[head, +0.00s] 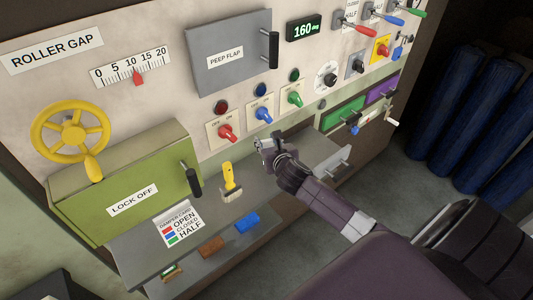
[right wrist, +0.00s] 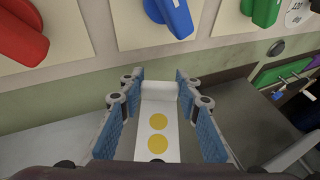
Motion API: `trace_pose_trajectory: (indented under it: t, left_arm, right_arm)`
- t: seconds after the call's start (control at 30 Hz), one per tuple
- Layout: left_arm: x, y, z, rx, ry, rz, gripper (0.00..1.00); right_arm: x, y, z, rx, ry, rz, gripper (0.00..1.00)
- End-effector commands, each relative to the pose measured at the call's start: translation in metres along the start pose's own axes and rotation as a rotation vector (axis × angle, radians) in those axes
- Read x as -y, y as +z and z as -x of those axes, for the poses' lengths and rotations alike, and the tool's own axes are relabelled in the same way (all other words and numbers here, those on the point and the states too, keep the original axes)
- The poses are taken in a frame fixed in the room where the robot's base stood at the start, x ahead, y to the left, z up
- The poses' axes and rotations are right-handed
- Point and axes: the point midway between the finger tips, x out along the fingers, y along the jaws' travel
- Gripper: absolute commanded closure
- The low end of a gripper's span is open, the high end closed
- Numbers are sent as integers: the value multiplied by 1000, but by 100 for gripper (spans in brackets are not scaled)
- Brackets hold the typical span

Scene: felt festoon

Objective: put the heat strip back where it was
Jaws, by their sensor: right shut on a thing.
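The heat strip (right wrist: 170,127), white with two yellow dots, lies between the blue-padded fingers of my right gripper (right wrist: 157,115) in the right wrist view. The gripper is shut on it. In the head view my right gripper (head: 268,146) is above the grey shelf (head: 265,187), in front of the panel below the blue and green switches. The strip is mostly hidden there by the fingers. The strip's far end points toward the panel, and I cannot tell whether it touches anything. My left gripper is not in view.
On the shelf are a yellow-handled scraper (head: 231,178) and a damper card (head: 179,224). A blue block (head: 247,221) and a brown block (head: 211,246) sit lower down. The green lock-off box (head: 120,185) stands left.

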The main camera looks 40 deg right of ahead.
Motion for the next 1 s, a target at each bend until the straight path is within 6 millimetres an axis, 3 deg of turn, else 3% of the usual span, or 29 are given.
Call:
trace_pose_trajectory:
  t: [0.03, 0.27, 0.43, 0.93, 0.97, 1.0]
  left_arm:
    - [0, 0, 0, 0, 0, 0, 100]
    - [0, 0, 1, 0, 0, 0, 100]
    - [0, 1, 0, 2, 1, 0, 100]
    - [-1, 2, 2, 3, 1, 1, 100]
    - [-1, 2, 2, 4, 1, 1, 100]
    - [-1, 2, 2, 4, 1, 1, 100]
  right_arm:
    - [1, -18, -2, -16, -3, -2, 84]
    - [2, -35, -9, -12, -4, -2, 84]
    - [1, -62, -19, -14, -4, -4, 84]
    - [0, -69, -26, -11, -2, 2, 84]
    - [0, -69, -26, -10, -2, 2, 68]
    - [0, -68, -26, -10, -2, 1, 64]
